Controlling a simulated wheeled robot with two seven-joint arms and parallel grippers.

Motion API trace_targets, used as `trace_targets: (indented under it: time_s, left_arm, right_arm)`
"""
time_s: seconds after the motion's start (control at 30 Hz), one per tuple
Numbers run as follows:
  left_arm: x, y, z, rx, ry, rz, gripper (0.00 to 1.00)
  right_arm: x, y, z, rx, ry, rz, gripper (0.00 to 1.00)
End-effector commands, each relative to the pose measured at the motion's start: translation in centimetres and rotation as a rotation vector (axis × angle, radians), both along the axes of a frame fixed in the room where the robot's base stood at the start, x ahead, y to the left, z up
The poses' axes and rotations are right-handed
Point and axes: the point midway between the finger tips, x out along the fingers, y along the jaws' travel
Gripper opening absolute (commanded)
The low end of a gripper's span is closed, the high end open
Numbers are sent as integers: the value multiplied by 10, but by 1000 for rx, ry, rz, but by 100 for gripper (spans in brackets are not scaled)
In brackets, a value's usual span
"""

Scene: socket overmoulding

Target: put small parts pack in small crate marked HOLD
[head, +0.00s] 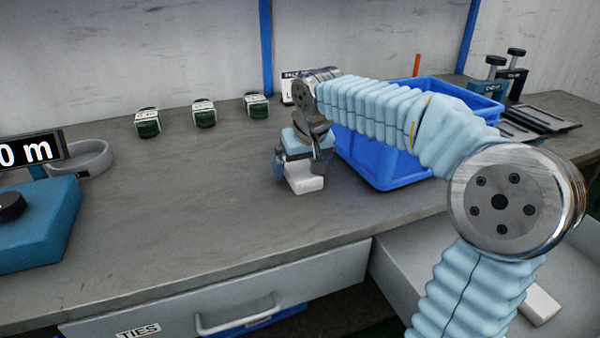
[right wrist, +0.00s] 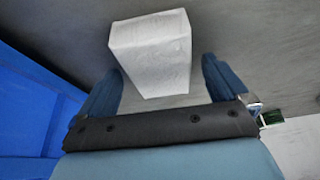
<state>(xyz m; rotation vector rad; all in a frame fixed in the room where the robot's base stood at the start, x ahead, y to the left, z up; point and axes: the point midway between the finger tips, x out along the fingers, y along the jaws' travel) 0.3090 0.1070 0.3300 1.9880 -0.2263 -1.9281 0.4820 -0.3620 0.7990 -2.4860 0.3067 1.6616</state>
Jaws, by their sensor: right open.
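A white block-shaped pack (head: 305,184) stands on the grey bench, left of the blue crate. In the right wrist view the pack (right wrist: 152,48) shows just beyond and between the two blue fingers. My right gripper (head: 299,166) is over the pack, pointing down. Its fingers (right wrist: 162,78) are open, with a gap to the pack on the right side. The blue crate (head: 385,165) stands close to the right of the gripper, partly hidden by my right arm. I cannot read a HOLD mark on it. My left gripper is not in view.
Several dark green wrapped parts (head: 204,114) stand along the back. A sign (head: 290,87) behind my arm is mostly hidden. A blue scale (head: 35,225) and grey ring (head: 82,158) are at left. A drawer marked TIES (head: 230,310) is below the front edge. Bench left of the pack is clear.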

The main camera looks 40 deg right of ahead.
Motion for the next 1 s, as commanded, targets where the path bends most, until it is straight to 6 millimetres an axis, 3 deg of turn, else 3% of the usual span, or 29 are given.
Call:
trace_targets:
  time_s: [0.7, 1.0]
  left_arm:
    - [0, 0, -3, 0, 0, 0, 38]
    - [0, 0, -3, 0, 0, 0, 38]
  right_arm:
    - [0, 0, -5, 0, 0, 0, 100]
    - [0, 0, -5, 0, 0, 0, 56]
